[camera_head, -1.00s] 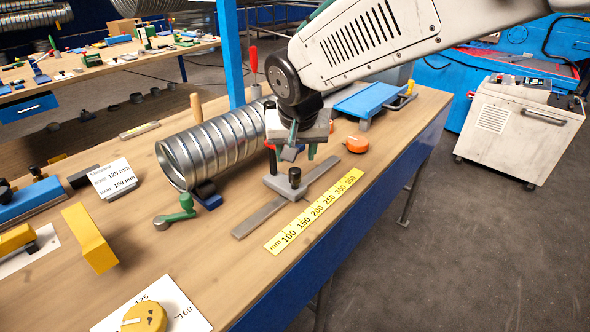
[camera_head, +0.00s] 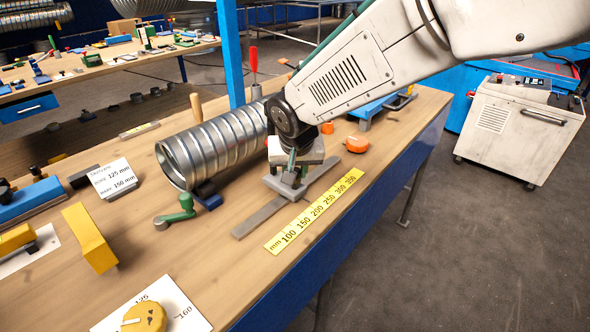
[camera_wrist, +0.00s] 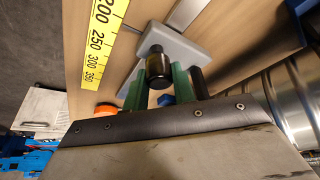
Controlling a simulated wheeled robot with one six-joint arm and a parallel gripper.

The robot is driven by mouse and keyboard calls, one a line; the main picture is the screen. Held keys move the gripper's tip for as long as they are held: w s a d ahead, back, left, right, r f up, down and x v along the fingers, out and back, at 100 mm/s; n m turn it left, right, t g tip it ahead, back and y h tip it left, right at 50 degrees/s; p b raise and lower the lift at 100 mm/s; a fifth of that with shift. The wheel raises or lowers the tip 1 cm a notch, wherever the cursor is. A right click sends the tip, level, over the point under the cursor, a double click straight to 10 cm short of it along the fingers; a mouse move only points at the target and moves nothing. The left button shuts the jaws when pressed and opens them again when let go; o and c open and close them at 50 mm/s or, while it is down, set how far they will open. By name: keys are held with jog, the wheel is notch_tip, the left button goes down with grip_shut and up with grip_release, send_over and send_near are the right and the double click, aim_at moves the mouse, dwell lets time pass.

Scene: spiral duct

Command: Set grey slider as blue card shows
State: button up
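The grey slider (camera_head: 287,186) with its black knob sits on a flat grey rail (camera_head: 258,217) beside a yellow millimetre ruler (camera_head: 315,211). My gripper (camera_head: 290,172) is low over the slider. In the wrist view, its green fingers (camera_wrist: 158,80) stand on either side of the black knob (camera_wrist: 157,64). The fingers look open, with the knob in the gap; contact is not clear. The head view hides most of the knob behind the gripper. I see no clearly blue card.
A ribbed metal duct (camera_head: 215,146) lies just left of the gripper. A green crank handle (camera_head: 178,214) and a yellow block (camera_head: 90,238) stand nearer the left. An orange round item (camera_head: 357,144) lies behind the ruler. A yellow dial (camera_head: 145,318) is at the front.

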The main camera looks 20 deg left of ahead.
grip_shut()
jog(key=s, duration=0.1)
jog(key=s+a, duration=0.1)
jog(key=s, duration=0.1)
jog(key=s+a, duration=0.1)
jog(key=shift+s, duration=0.4)
jog(key=o, duration=0.9)
grip_release()
jog(key=shift+c, duration=0.2)
jog(key=v, duration=0.8)
jog(key=shift+f, duration=0.1)
